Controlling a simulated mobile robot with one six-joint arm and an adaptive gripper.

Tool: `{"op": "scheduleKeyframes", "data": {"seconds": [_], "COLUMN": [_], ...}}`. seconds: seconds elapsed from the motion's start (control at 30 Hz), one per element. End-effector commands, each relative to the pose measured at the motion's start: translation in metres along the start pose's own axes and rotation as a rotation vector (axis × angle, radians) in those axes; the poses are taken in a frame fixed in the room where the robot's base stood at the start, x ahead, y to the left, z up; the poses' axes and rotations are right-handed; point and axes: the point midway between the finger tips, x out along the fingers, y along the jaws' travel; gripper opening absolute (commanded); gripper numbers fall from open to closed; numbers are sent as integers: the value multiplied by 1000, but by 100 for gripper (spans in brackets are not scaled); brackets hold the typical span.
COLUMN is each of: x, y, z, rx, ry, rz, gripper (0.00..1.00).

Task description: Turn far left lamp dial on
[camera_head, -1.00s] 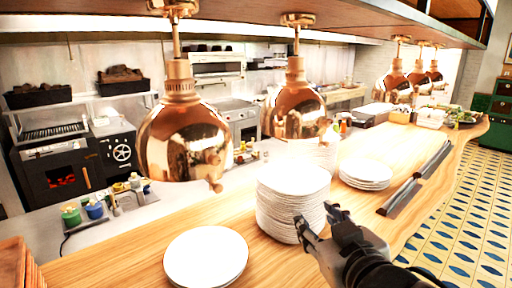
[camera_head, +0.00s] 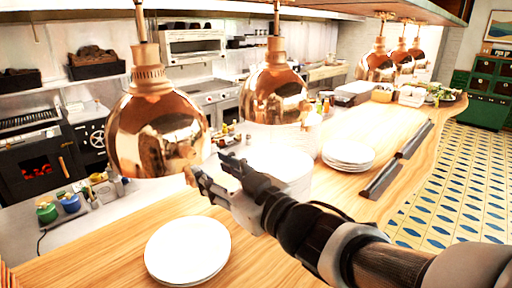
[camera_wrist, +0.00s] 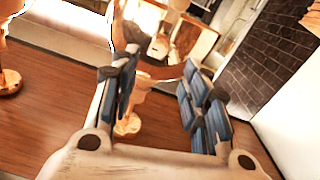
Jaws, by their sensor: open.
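The far left lamp (camera_head: 158,130) is a large shiny copper dome hanging at the left in the head view. Its dial (camera_head: 190,176) is a small copper knob low on the dome's right side. My gripper (camera_head: 210,165) is open and empty, its fingertips just right of the dial in the picture; whether they touch it I cannot tell. In the wrist view, the open fingers (camera_wrist: 160,70) point toward a copper dome (camera_wrist: 188,38), with its stem and mount between them. The dial is not clearly distinguishable there.
A second copper lamp (camera_head: 274,95) hangs to the right, above my gripper. Plates (camera_head: 188,250) lie on the wooden counter (camera_head: 110,255) below. A tall plate stack (camera_head: 285,160) is partly hidden behind my arm. More lamps hang farther right.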

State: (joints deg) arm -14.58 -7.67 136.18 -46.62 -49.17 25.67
Motion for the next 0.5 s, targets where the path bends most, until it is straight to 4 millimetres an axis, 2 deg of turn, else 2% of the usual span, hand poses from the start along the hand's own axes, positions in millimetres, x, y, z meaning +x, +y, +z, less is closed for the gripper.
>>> {"op": "scheduleKeyframes", "data": {"seconds": [0.03, 0.2, 0.33, 0.5], "x": [12, 47, 66, 80], "y": [-1, -1, 0, 0], "z": [2, 1, 1, 0], "rx": [1, 1, 0, 0], "ry": [1, 0, 0, 0], "rz": [-4, -2, -1, 0], "gripper": [42, 42, 42, 42]}}
